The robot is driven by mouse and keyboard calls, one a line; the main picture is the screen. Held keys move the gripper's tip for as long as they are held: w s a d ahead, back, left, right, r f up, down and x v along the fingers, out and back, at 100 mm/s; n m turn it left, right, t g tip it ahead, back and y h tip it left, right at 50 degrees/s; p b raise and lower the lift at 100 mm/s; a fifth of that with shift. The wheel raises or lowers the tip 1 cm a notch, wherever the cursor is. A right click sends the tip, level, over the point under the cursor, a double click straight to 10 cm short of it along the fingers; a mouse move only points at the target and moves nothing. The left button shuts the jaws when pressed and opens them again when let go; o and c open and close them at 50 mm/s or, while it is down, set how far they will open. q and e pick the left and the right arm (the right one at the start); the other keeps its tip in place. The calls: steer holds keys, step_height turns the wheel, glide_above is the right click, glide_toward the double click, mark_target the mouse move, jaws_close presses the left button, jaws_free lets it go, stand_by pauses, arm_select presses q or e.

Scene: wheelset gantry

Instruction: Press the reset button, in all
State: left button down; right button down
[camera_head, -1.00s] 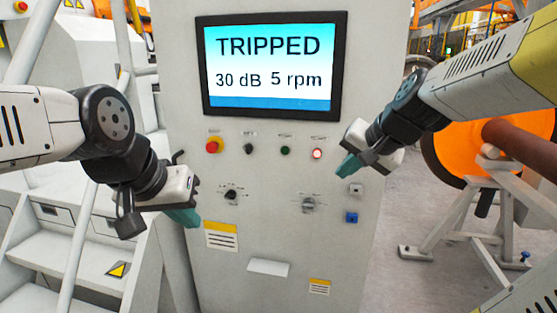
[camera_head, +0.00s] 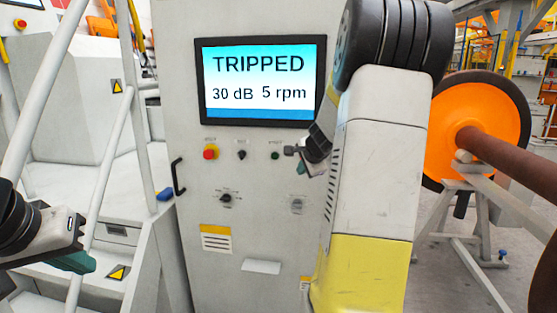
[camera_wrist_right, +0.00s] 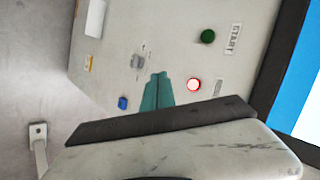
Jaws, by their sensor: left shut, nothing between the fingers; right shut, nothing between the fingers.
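The control cabinet (camera_head: 262,222) has a screen (camera_head: 262,80) reading "TRIPPED, 30 dB, 5 rpm". A red-lit button (camera_wrist_right: 194,85) shows in the right wrist view, beside a label too small to read. In the head view my right arm hides it. The green START button (camera_wrist_right: 208,36) is beside it and also shows in the head view (camera_head: 275,156). My right gripper (camera_wrist_right: 157,90) is shut and empty, its teal fingertips near the panel to the left of the lit button in the wrist view; contact cannot be told. My left gripper (camera_head: 75,262) is shut and empty at lower left, away from the panel.
The panel also carries a red emergency-stop-like button (camera_head: 210,152), a black switch (camera_head: 241,155), a rotary knob (camera_head: 226,198) and a grey knob (camera_head: 297,205). A blue part (camera_wrist_right: 122,103) shows in the wrist view. Stairs and rails stand left; an orange wheel (camera_head: 452,135) stands right.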

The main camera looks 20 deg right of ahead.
steer(key=w+d, duration=0.4)
steer(key=w, duration=0.3)
steer(key=shift+w+d, duration=0.25)
steer(key=shift+d, duration=0.05)
stand_by(2.0)
steer(key=shift+w+d, duration=0.25)
steer(key=shift+w, duration=0.1)
steer(key=shift+w+d, duration=0.2)
steer(key=shift+w, duration=0.15)
stand_by(0.6)
stand_by(0.4)
steer(key=shift+s+a, duration=0.4)
steer(key=shift+s, duration=0.35)
